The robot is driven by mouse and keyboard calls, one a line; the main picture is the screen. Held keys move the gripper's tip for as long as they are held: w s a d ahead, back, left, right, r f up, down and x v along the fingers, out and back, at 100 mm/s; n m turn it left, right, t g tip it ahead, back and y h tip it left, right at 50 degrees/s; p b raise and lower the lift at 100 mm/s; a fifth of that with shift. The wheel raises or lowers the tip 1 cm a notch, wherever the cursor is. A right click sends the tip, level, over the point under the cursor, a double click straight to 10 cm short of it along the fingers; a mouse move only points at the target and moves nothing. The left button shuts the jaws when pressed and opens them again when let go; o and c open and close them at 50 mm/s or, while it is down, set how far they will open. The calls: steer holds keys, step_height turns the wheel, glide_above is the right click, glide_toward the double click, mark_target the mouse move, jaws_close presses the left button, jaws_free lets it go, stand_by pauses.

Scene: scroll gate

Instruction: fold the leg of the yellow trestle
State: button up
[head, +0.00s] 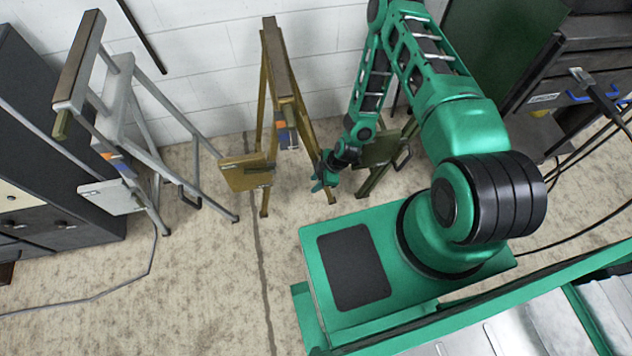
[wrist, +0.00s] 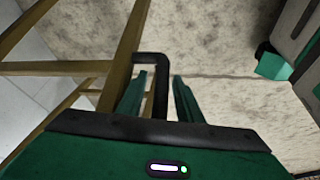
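The yellow trestle (head: 276,75) stands upright near the white wall in the head view, with its legs spread. A flat yellow panel (head: 247,172) sits low on its left side. In the wrist view, a yellow leg (wrist: 125,50) carries a dark, squared handle (wrist: 161,85). My gripper (head: 324,178) is low beside the trestle's right leg. In the wrist view, my gripper (wrist: 160,80) is open, its two green fingers apart, with the handle's long bar between them. The left finger is on the inner side of the handle. I cannot tell whether either finger touches it.
A grey trestle (head: 118,100) stands at the left beside a dark cabinet (head: 55,210). An olive trestle (head: 378,155) is partly hidden behind my arm. A dark green machine (head: 500,40) with cables is at the right. The floor (head: 200,290) in front is clear except for a cable.

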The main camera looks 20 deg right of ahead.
jaws_close()
steer(key=w+a+r+y, duration=0.1)
steer(key=a+y, duration=0.4)
steer(key=a, duration=1.1)
steer(key=shift+w+a+r+t, duration=0.2)
steer(key=shift+a+t, duration=0.1)
steer(key=shift+a, duration=0.1)
steer(key=shift+c, duration=1.1)
jaws_free()
steer(key=shift+o, duration=1.1)
steer(key=shift+s+f, duration=0.1)
steer(key=shift+d, duration=0.1)
